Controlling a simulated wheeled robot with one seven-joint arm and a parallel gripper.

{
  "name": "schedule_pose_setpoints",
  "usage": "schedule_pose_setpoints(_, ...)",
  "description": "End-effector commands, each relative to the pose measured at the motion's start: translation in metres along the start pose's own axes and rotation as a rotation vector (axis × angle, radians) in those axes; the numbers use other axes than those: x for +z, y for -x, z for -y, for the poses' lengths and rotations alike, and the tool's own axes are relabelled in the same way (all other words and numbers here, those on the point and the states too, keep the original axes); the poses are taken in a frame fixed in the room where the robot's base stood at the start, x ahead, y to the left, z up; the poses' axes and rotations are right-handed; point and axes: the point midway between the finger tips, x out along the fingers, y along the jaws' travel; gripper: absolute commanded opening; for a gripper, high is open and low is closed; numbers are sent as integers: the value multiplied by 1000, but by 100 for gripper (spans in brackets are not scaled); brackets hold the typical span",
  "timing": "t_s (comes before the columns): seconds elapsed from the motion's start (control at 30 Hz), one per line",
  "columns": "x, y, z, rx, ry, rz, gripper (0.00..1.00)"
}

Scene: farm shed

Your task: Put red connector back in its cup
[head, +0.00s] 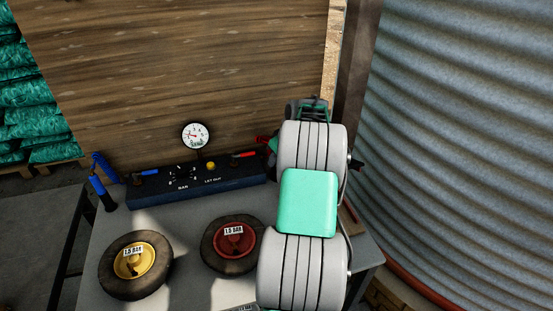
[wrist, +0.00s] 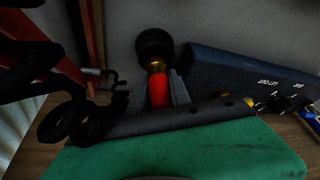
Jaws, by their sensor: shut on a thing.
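The red connector (wrist: 158,92) shows in the wrist view, with a brass end pointing away from me. My gripper (wrist: 157,84) is shut on it, one finger on each side. A round black piece (wrist: 154,44), which looks like the cup, is right at the brass end. I cannot tell whether the brass end is inside it or only in line with it. In the head view my arm hides the connector and the fingers.
The dark control panel (head: 205,184) with a gauge (head: 195,136) stands close beside my gripper. A black coiled hose (wrist: 62,122) hangs near it. A yellow-hubbed wheel (head: 135,265) and a red-hubbed wheel (head: 232,244) lie on the bench. A corrugated wall (head: 465,130) is at right.

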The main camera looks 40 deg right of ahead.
Motion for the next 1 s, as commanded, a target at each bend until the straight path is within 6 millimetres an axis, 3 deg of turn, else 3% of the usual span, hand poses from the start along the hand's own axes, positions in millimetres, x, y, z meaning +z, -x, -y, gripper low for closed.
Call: schedule_pose_setpoints(1.0,9,-20,0,-2,-1,2,0)
